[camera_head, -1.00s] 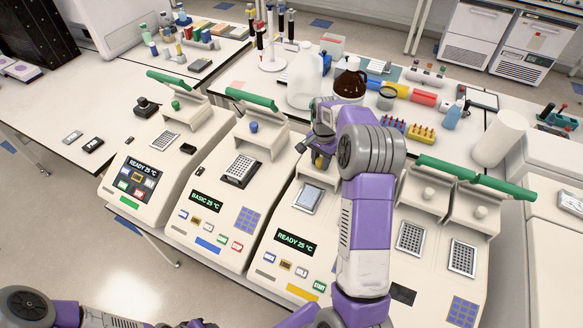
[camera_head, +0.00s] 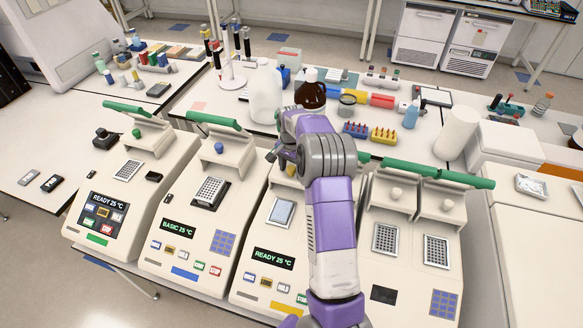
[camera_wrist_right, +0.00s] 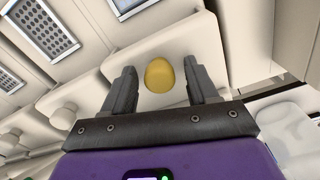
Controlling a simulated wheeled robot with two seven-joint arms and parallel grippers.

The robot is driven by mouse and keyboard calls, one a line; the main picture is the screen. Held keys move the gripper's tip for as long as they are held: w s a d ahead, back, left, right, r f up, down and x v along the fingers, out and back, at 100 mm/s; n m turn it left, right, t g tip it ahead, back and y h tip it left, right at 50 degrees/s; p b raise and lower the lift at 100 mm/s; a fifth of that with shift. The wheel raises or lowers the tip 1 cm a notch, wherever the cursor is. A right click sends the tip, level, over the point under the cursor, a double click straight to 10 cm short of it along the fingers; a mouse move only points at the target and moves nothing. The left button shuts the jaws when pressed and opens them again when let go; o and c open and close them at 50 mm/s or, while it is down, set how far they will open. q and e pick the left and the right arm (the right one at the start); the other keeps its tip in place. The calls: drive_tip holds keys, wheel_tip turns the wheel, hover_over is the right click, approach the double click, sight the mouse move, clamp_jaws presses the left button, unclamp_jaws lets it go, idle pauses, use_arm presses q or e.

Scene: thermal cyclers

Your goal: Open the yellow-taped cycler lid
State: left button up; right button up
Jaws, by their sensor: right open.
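The yellow-taped cycler (camera_head: 258,277) stands third from the left, with a "READY 25 °C" display and a yellow tape strip (camera_head: 280,307) low on its front. Its pale block (camera_head: 281,212) shows in front of the lid area, most of which my right arm hides in the head view. My right gripper (camera_head: 276,156) is over the back of this cycler. In the right wrist view, my open right gripper (camera_wrist_right: 160,80) has one finger on each side of a yellow knob (camera_wrist_right: 159,72), with gaps on both sides. My left gripper is out of view.
Neighbouring cyclers with green bars stand close on both sides: the blue-taped one (camera_head: 176,237) at left and a double-block one (camera_head: 405,270) at right. A brown bottle (camera_head: 310,92), a clear jug (camera_head: 266,95) and tube racks (camera_head: 383,135) stand behind.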

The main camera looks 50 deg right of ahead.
wheel_tip(320, 180, up, 8)
drive_tip(key=shift+f, duration=0.2)
idle(0.6)
